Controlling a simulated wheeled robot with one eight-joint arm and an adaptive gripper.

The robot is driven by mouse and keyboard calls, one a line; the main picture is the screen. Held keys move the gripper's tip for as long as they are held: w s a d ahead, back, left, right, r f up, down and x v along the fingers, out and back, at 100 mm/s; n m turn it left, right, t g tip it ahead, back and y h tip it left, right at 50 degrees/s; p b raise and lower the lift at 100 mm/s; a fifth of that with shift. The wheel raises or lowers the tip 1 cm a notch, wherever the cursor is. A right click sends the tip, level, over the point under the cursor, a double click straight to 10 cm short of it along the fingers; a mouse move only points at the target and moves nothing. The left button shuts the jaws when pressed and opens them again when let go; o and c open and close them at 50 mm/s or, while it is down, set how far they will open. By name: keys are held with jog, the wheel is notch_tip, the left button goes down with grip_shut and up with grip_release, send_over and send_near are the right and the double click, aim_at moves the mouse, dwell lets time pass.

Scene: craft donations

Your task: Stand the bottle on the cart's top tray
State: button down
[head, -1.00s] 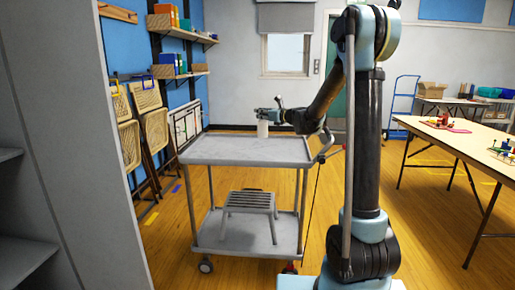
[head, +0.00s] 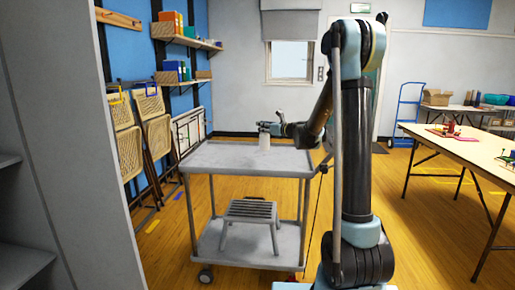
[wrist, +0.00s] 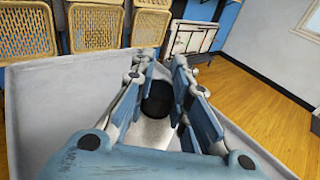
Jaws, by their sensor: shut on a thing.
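A pale bottle (head: 264,142) is in my gripper (head: 268,128), over the far middle of the cart's grey top tray (head: 225,157). It looks upright, with its lower end close to the tray; I cannot tell whether it touches. In the wrist view the bottle's dark top (wrist: 156,105) shows between the two fingers of my gripper (wrist: 163,75), which are shut on it. Its lower part is mostly hidden there by the fingers and the gripper body. The top tray (wrist: 52,100) is otherwise bare.
A grey step stool (head: 250,211) stands on the cart's lower shelf. Folded chairs (head: 130,150) lean at the left wall. A tall grey cabinet (head: 75,150) is at near left. A long table (head: 470,150) with small items is at right. Wooden floor is open between cart and table.

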aim_at(263, 139)
jog(key=shift+f, duration=3.4)
jog(key=c, duration=1.4)
grip_release()
jog(key=shift+o, duration=0.2)
